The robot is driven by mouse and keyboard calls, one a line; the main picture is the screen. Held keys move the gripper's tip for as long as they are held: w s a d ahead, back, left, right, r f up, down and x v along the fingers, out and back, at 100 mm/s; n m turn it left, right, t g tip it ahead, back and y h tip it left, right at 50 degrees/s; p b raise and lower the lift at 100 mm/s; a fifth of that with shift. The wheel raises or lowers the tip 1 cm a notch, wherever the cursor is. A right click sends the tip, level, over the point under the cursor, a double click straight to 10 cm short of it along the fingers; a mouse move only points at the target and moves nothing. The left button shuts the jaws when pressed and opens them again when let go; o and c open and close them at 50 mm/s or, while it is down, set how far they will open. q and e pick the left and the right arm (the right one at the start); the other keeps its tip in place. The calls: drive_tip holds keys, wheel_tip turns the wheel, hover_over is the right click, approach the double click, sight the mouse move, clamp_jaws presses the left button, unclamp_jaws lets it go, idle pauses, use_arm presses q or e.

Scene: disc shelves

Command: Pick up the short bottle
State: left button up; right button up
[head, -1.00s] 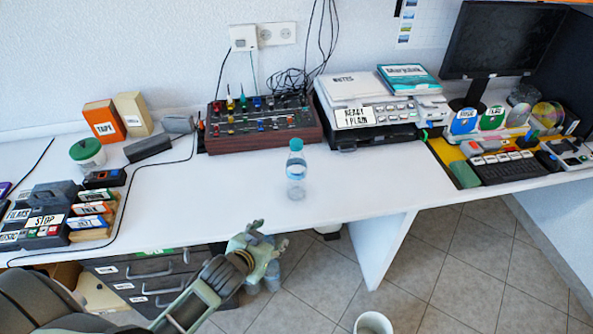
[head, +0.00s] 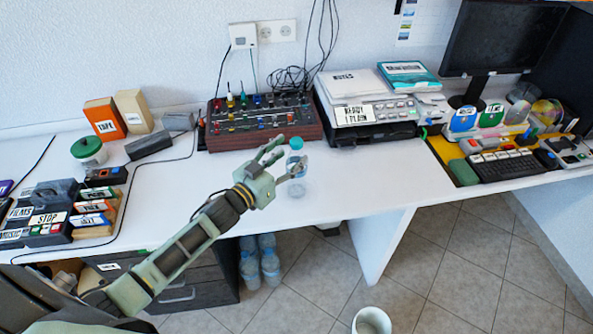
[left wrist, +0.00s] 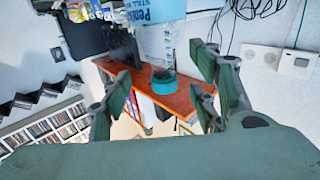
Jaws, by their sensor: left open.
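The short clear bottle with a teal cap (head: 295,143) stands upright on the white desk (head: 350,185), in front of the mixer. My left gripper (head: 285,159) is open in the head view, its fingers pointing right at the bottle's upper part and overlapping it in the picture. They hide part of its body; whether they touch it I cannot tell. In the left wrist view the open fingers (left wrist: 165,85) frame a teal round thing (left wrist: 163,82); I cannot tell whether it is the bottle's cap. My right gripper is not in view.
A mixer with knobs (head: 264,122) and a printer-like device (head: 367,110) stand behind the bottle. A green-lidded jar (head: 88,151) and labelled boxes are at left. A keyboard (head: 505,166) is at right. Clear bottles (head: 260,262) stand on the floor below. The desk right of the bottle is clear.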

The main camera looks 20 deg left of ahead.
sight(294, 151)
use_arm(q)
drive_tip(key=x, duration=0.4)
drive_tip(key=shift+p, duration=0.3)
drive_tip(key=shift+a, duration=0.1)
drive_tip(key=shift+c, duration=0.3)
drive_tip(key=c, duration=1)
